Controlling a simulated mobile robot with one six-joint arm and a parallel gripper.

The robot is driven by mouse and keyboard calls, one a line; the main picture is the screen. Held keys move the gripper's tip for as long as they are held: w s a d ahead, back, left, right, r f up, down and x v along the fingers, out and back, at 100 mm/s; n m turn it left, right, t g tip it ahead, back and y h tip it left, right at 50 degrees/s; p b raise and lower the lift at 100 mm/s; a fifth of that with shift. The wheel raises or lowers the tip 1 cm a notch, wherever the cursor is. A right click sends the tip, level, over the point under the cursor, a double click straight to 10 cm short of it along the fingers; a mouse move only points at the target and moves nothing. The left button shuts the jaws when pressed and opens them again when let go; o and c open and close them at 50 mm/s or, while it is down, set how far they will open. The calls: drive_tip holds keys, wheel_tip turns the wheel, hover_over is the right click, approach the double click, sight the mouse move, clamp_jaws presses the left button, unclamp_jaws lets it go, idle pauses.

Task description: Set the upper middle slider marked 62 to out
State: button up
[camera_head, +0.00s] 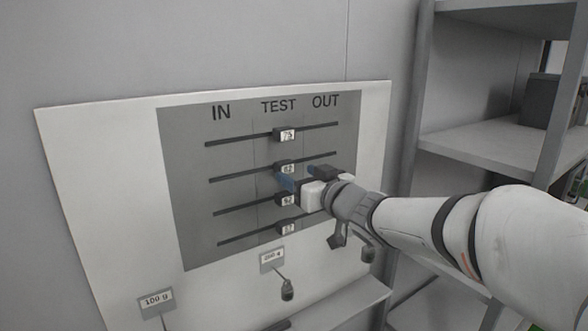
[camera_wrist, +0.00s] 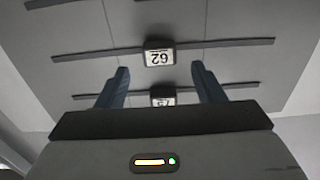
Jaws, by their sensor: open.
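The panel (camera_head: 190,150) has several horizontal sliders under IN, TEST and OUT. The upper middle slider marked 62 (camera_head: 284,168) is a dark block with a white label, standing under TEST midway along its track. In the wrist view, the 62 slider (camera_wrist: 158,55) shows with its label upside down. My gripper (camera_head: 298,174) is close to the panel at this slider, slightly right of and below it in the picture. In the wrist view my gripper (camera_wrist: 160,68) has its blue fingers apart, one each side of the 62 block's line, with nothing held. Contact cannot be told.
The top slider marked 75 (camera_head: 285,134) and the lowest slider (camera_head: 286,228) also stand under TEST. Another slider (camera_head: 287,201) is close below my fingers. Grey shelves (camera_head: 470,143) stand at right.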

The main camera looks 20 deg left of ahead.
sight(288, 167)
drive_tip(key=x, duration=0.5)
drive_tip(key=shift+w+p, duration=0.1)
drive_tip(key=shift+p, duration=0.25)
drive_tip(key=c, duration=1.3)
clamp_jaws()
